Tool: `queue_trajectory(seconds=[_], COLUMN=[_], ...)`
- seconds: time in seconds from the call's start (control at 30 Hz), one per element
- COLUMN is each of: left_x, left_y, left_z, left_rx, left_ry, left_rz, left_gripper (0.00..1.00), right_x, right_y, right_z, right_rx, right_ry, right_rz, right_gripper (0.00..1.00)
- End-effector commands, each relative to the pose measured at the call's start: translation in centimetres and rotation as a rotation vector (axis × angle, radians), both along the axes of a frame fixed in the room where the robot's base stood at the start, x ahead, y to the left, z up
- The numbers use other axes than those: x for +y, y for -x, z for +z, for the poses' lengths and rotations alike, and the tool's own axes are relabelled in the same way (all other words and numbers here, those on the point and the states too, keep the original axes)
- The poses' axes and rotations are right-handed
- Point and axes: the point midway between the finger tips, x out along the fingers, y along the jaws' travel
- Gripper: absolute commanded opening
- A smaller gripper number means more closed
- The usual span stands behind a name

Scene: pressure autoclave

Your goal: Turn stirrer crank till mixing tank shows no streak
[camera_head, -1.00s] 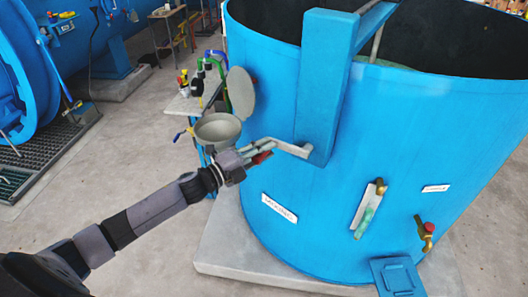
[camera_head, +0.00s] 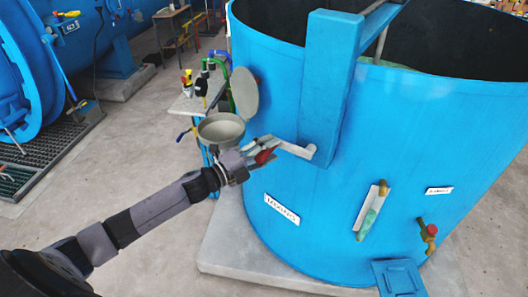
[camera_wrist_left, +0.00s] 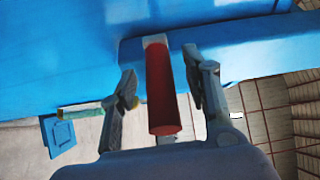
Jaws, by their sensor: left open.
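The stirrer crank (camera_head: 297,149) is a pale grey arm on the blue column of the mixing tank (camera_head: 350,220), with a red handle (camera_head: 264,157) at its outer end. My left gripper (camera_head: 268,152) is open at the handle. In the left wrist view, the red handle (camera_wrist_left: 162,90) stands between the two spread fingers, with gaps on both sides. The tank is large, blue and open-topped. Its inside is dark, with a thin greenish strip near the rim, and I cannot make out a streak. My right gripper is not in view.
A grey round port (camera_head: 221,128) with a raised lid (camera_head: 244,92) is just behind my left gripper. A sight gauge (camera_head: 371,210) and a red-handled valve (camera_head: 429,236) are on the tank's front. A small table (camera_head: 188,105) with valves stands behind.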

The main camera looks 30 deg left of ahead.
Motion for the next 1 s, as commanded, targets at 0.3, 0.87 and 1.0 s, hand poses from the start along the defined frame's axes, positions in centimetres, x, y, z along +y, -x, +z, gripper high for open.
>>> queue_trajectory(seconds=[0.3, 0.87, 1.0], left_x=[1.7, 5.5, 5.7], left_y=[3.2, 10.1, 10.5], left_z=[-0.3, -0.3, -0.2], left_rx=[0.005, 0.0, -0.002], left_ry=[-0.002, 0.001, 0.001], left_rz=[0.0, -0.001, -0.002], left_gripper=[0.44, 0.44, 0.44], right_x=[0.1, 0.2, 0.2], right_y=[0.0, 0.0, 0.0], right_z=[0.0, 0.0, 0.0], right_rx=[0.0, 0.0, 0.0], right_ry=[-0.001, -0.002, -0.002], right_rz=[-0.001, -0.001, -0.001], right_gripper=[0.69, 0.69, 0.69])
